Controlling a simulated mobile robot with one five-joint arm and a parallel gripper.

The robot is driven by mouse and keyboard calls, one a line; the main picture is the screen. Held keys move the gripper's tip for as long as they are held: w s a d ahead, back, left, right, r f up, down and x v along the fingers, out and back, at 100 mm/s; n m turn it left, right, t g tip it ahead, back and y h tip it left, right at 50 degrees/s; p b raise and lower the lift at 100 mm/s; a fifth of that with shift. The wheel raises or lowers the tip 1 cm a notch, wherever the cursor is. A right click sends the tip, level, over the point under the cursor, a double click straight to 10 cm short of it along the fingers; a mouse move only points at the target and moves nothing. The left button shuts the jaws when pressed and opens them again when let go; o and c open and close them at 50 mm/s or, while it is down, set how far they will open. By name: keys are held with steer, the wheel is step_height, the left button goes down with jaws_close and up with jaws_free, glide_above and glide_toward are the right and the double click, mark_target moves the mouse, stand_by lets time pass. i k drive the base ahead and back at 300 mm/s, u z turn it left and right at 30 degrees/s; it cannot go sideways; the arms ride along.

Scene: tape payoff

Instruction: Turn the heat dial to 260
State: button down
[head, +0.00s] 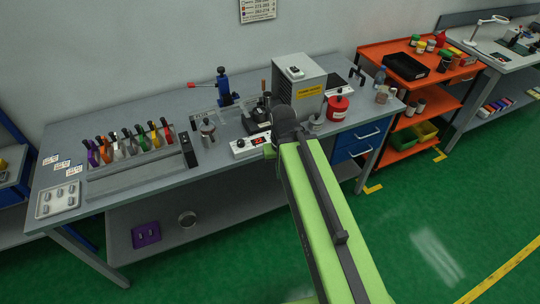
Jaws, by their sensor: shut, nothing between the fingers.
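A low white control box (246,149) sits at the front edge of the grey workbench, left of my arm. It has a lit red display (258,140) and a small dark spot that may be the heat dial (240,143). The display digits and any dial marking are too small to read. My green and grey arm reaches up from the bottom right, its dark joint standing just right of the box and covering part of the bench behind. My gripper's fingers cannot be made out; they are hidden behind the arm.
Behind the box stand a black device (257,115) and a large grey machine (299,85). A red pot (337,106) is to the right. A rack of colored-handled tools (127,145) and a metal cup (207,130) are left. An orange cart (404,112) stands at right, with open green floor in front.

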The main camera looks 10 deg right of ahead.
mark_target(241, 143)
steer(key=u, duration=0.2)
steer(key=i, duration=0.8)
steer(key=u, duration=0.85)
steer(key=k, duration=1.2)
steer(key=z, duration=0.55)
steer(key=i, duration=1)
steer(key=z, duration=0.1)
